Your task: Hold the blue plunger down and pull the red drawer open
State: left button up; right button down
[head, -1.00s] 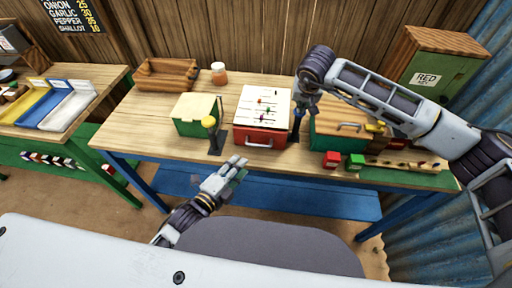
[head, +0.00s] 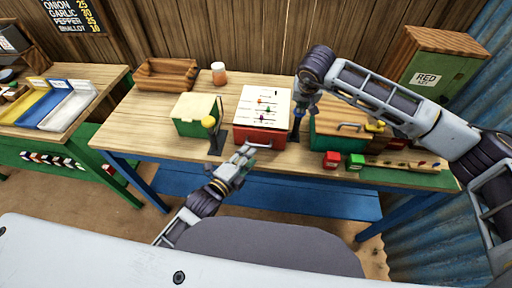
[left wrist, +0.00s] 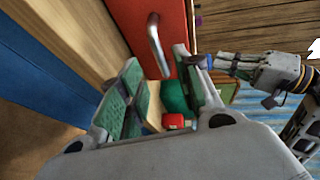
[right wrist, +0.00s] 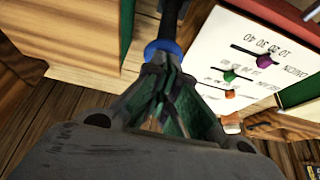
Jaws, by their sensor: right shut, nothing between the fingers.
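The red drawer (head: 277,139) is the front of a white-topped box (head: 250,98) on the table and looks closed. Its metal handle (head: 262,146) also shows in the left wrist view (left wrist: 155,42). My left gripper (head: 244,160) is open just in front of the handle; its fingers (left wrist: 157,72) spread around the near end of the handle, not closed on it. The blue plunger (head: 297,122) stands at the right of the box. My right gripper (right wrist: 162,85) is shut and empty, its tips at the plunger's blue part (right wrist: 163,48). I cannot tell how far down the plunger is.
A yellow-knobbed lever (head: 208,122) stands left of the drawer, by a green box (head: 196,128). Red (head: 331,160) and green (head: 355,161) blocks lie at the table's front right. A wooden tray (head: 166,87) and a jar (head: 219,76) stand at the back.

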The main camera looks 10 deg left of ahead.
aim_at(257, 146)
pick_arm(q)
jog(key=shift+x, duration=3.1)
jog(key=shift+c, duration=0.3)
grip_shut()
